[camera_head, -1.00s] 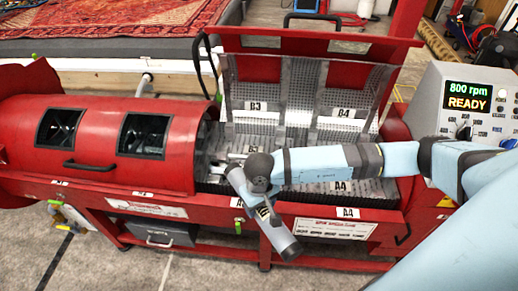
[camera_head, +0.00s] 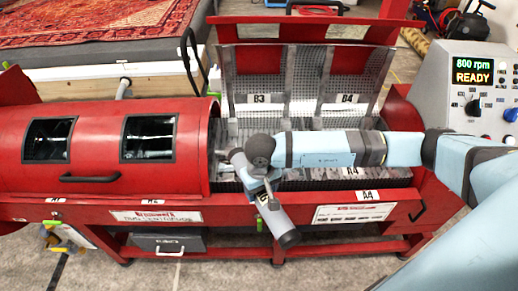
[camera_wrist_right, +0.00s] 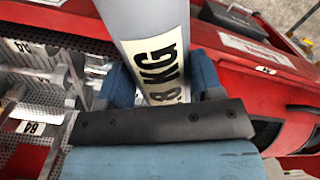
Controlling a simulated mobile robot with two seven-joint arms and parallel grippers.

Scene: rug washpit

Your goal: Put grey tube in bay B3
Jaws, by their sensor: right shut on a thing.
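The grey tube (camera_head: 279,221) is held by my right gripper (camera_head: 260,183) over the front edge of the open red drum machine. It lies tilted, its near end sticking out past the front rail and its far end over the basket. In the right wrist view the tube (camera_wrist_right: 148,18) sits between both blue fingers (camera_wrist_right: 163,82), with a white label reading 8 KG. The right gripper is shut on it. Bay B3 (camera_head: 245,127) is in the back row, left of B4, under its label; the tube and arm partly hide the front row. My left gripper is not in view.
A raised mesh lid (camera_head: 300,75) stands behind the bays. The closed red drum part (camera_head: 95,140) adjoins the open bays on the left. A control box (camera_head: 470,90) reading 800 rpm READY stands at right. My right arm crosses the front bays.

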